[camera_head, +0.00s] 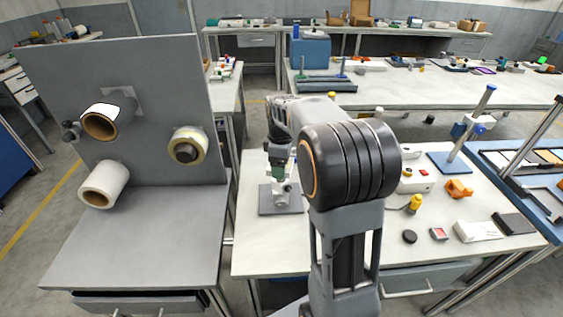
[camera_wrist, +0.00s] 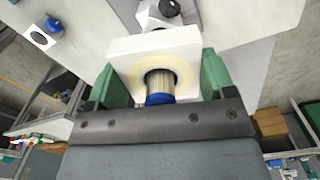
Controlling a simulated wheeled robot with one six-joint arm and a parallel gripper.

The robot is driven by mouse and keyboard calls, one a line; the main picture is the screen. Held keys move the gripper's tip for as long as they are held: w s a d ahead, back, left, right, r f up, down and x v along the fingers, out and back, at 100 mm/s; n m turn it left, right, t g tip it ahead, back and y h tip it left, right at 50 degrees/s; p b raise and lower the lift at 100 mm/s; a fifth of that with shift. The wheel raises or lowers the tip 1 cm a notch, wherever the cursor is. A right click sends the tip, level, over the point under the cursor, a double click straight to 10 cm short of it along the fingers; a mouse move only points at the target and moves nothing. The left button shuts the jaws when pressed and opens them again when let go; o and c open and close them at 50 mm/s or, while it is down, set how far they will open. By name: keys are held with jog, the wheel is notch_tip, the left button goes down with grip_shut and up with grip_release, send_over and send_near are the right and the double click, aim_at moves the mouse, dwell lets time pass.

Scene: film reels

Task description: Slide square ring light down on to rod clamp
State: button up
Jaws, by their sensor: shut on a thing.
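The square ring light (camera_wrist: 190,44) is a white block with a pale yellow ring around its round hole. My gripper (camera_wrist: 155,78) is shut on it, with green fingers on its left and right sides. A metal rod (camera_wrist: 159,84) with a blue cap (camera_wrist: 158,99) passes through the hole, so the ring light is around the rod. A white part with a dark opening, apparently the rod clamp (camera_wrist: 165,14), shows just beyond the block; contact between them cannot be told. In the head view my gripper (camera_head: 278,170) is over a grey base plate (camera_head: 268,207), mostly hidden by my arm.
Another blue-capped rod stands on a blue base (camera_head: 447,163) to the right. An orange part (camera_head: 458,188), a yellow part (camera_head: 415,203) and a black disc (camera_head: 409,237) lie on the white table (camera_head: 340,285). A grey panel with rolls (camera_head: 60,90) stands at left.

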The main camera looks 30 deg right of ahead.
jog(key=shift+f+b, duration=0.35)
jog(key=shift+f, duration=0.4)
jog(key=shift+s+f, duration=0.1)
jog(key=shift+f, duration=0.15)
jog(key=o, duration=1)
jog(key=shift+s+f, duration=0.1)
notch_tip(320, 180, up, 15)
jog(key=shift+f+p, duration=0.15)
jog(key=shift+p, duration=0.5)
